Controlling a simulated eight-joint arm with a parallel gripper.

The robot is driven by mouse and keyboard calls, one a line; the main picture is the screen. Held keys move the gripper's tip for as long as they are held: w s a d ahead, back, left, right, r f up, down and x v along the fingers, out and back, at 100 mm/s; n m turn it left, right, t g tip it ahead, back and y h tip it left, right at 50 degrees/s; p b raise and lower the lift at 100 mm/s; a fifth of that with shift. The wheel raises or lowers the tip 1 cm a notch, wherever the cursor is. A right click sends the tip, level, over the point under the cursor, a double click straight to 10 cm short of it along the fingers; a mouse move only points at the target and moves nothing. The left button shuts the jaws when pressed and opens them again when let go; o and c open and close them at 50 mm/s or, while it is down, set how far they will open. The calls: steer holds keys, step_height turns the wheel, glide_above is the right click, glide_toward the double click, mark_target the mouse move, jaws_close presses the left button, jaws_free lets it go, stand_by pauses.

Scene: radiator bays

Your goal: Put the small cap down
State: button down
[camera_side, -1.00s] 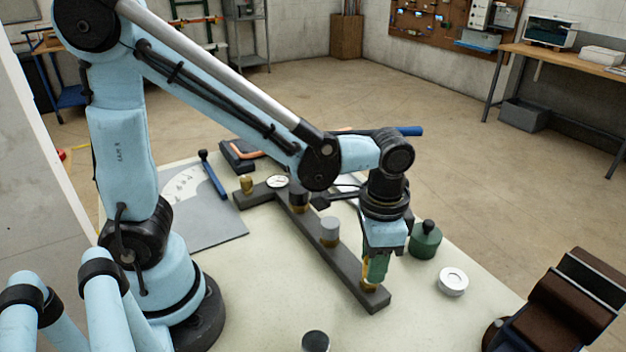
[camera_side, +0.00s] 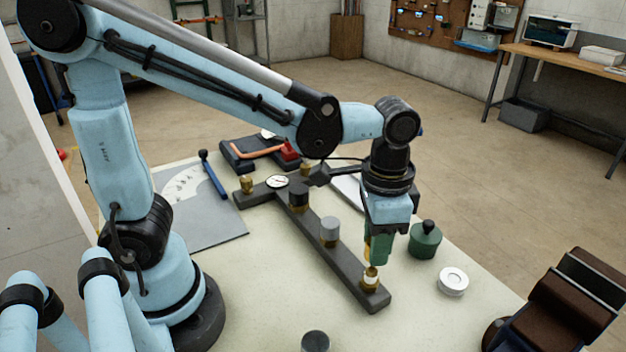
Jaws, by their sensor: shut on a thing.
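My gripper (camera_side: 378,262) has green fingers and points straight down. It is shut on the small cap, which is mostly hidden between the fingers, so its shape and colour are hard to tell. The gripper is just above the brass fitting (camera_side: 371,280) at the near end of the dark grey bar (camera_side: 340,265). This fitting shows a pale band and no grey or black cap on it. A grey cap (camera_side: 329,225) sits on the middle fitting, and a black cap (camera_side: 298,189) sits on the one farther back.
A green pot with a black knob (camera_side: 425,241) and a white round dish (camera_side: 453,281) stand right of the bar. A dark-topped cylinder (camera_side: 315,341) stands at the near edge. A brown padded block (camera_side: 560,305) is at the right. Pale table (camera_side: 270,290) is clear left of the bar.

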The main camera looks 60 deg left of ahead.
steer(key=w+a+r+n, duration=0.3)
steer(key=a+r+n, duration=0.3)
steer(key=a, duration=0.5)
steer(key=w+a+f+m, duration=0.2)
steer(key=w+a+m, duration=0.15)
steer(key=w, duration=0.35)
steer(key=w+a+f+m, duration=0.2)
steer(key=w+a+m, duration=0.1)
steer(key=w+a, duration=0.25)
steer(key=shift+n, duration=0.25)
steer(key=f, duration=1)
steer(key=shift+w+d+f, duration=0.15)
steer(key=shift+w, duration=0.25)
steer(key=shift+f, duration=0.6)
steer(key=c, duration=0.8)
jaws_free()
steer(key=shift+r, duration=0.1)
